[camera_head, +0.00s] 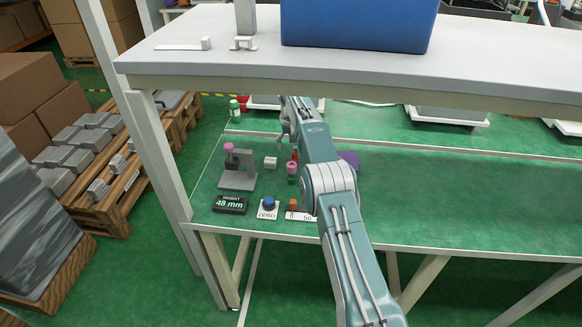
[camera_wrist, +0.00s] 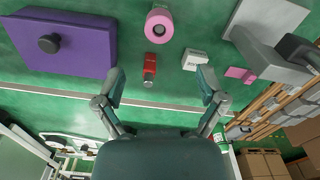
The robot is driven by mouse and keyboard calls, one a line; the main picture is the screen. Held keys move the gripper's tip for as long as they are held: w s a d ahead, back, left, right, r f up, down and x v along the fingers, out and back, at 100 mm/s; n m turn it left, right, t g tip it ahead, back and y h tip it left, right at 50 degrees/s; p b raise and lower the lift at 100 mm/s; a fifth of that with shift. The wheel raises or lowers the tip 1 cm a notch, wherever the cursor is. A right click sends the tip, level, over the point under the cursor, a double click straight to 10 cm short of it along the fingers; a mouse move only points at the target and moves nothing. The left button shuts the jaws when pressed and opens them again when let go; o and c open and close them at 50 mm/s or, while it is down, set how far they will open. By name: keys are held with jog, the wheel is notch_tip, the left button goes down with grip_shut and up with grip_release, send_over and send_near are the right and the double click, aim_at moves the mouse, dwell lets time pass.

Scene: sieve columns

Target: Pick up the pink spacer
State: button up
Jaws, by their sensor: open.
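A purple box (camera_wrist: 66,43) with a dark knob is to one side. A height display (camera_head: 230,204), blue button (camera_head: 269,203) and scale stand at the front edge.

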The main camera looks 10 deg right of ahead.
aim_at(291, 165)
jog(key=f, duration=0.8)
jog(key=shift+s+f, duration=0.3)
jog(key=shift+f, duration=0.05)
jog(key=c, duration=0.9)
jog(key=shift+c, duration=0.2)
